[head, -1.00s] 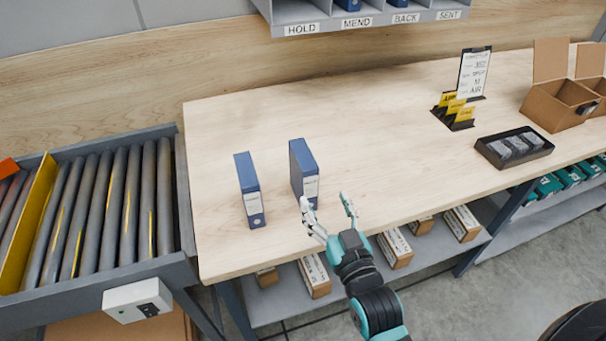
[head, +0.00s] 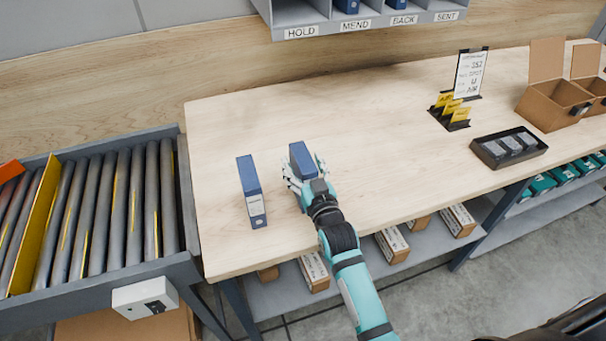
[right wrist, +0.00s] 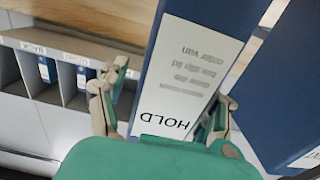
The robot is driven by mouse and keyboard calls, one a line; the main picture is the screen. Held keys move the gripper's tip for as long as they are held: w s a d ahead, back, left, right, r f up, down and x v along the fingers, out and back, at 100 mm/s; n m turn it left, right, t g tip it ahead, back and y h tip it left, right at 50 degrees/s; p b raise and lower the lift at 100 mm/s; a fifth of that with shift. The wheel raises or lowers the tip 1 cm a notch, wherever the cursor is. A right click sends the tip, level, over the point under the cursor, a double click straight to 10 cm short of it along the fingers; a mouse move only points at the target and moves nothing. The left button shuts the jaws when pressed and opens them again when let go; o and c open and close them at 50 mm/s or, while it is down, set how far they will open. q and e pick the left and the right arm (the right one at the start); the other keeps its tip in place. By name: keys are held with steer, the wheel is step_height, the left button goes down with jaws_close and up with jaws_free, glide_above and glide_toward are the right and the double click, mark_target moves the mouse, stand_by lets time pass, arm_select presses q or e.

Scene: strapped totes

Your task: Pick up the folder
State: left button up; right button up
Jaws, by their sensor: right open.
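Two blue folders stand upright on the wooden table. The right-hand folder (head: 301,157) is partly hidden by my right gripper (head: 307,174). Its white spine label reads HOLD, upside down, in the right wrist view (right wrist: 197,75). My right gripper is open, with its fingers (right wrist: 175,88) on either side of this folder's spine. The left finger stands apart from the folder; the right one is close to its edge, and I cannot tell if it touches. The other folder (head: 251,188) stands to the left in the head view. My left gripper is not in view.
A grey pigeonhole shelf (head: 375,24) labelled HOLD, MEND, BACK and SENT hangs above the table (head: 390,130). A roller conveyor (head: 110,210) is at left. A black tray (head: 510,148) and open cardboard boxes (head: 552,105) stand at right. The table's middle is clear.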

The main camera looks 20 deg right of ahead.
jaws_close()
stand_by(0.5)
steer(key=shift+r, duration=0.15)
